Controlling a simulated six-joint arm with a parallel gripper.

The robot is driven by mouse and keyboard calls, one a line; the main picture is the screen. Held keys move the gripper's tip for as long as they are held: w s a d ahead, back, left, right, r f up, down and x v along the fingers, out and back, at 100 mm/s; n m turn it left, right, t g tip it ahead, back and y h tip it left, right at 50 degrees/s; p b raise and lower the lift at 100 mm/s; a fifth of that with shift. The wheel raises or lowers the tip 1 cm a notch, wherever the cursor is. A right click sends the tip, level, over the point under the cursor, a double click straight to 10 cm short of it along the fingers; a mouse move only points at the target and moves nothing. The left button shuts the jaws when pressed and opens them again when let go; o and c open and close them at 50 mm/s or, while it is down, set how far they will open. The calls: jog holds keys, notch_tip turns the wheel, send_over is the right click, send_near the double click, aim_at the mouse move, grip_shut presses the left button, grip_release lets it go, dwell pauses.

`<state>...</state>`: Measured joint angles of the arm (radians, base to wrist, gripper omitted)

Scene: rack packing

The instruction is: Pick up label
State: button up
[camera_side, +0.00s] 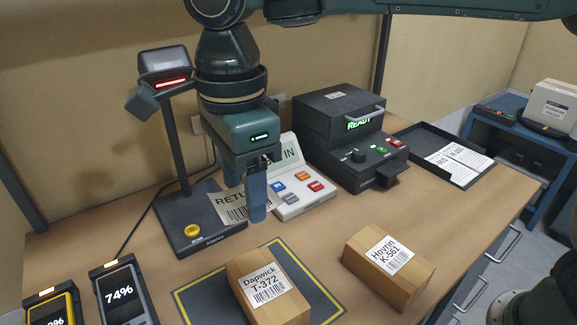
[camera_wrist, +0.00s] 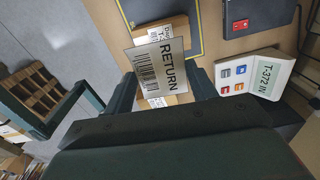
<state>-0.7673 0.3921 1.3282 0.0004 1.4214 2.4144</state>
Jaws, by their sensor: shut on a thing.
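A white label (camera_side: 231,206) printed RETURN with a barcode hangs in my gripper (camera_side: 256,208) in the side view, above the bench. My gripper is shut on the label, and its fingers partly hide the label's right side. In the wrist view the label (camera_wrist: 158,64) sticks out beyond the fingers, in front of the boxes below. A cardboard box marked Dapwick T-372 (camera_side: 269,289) lies on the dark mat with a yellow border (camera_side: 205,294). A second box marked Hovrin K-561 (camera_side: 389,262) lies to its right on the bare wood.
A scanner stand (camera_side: 181,150) with a dark base stands left of my gripper. A white keypad with a display (camera_side: 302,190) is just behind the gripper. A black printer reading READY (camera_side: 345,135) and a paper tray (camera_side: 444,155) are farther right. Two handheld devices lie front left.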

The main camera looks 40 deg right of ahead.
jog(key=shift+r, duration=0.4)
jog(key=shift+f, duration=0.1)
dwell(0.3)
jog(key=shift+w+f, duration=0.2)
jog(key=shift+f, duration=0.3)
notch_tip(320, 180, down, 11)
jog(key=d+g, duration=0.2)
jog(key=g, duration=0.1)
jog(key=shift+w, duration=0.35)
jog(key=shift+f, duration=0.2)
jog(key=shift+f, duration=3.25)
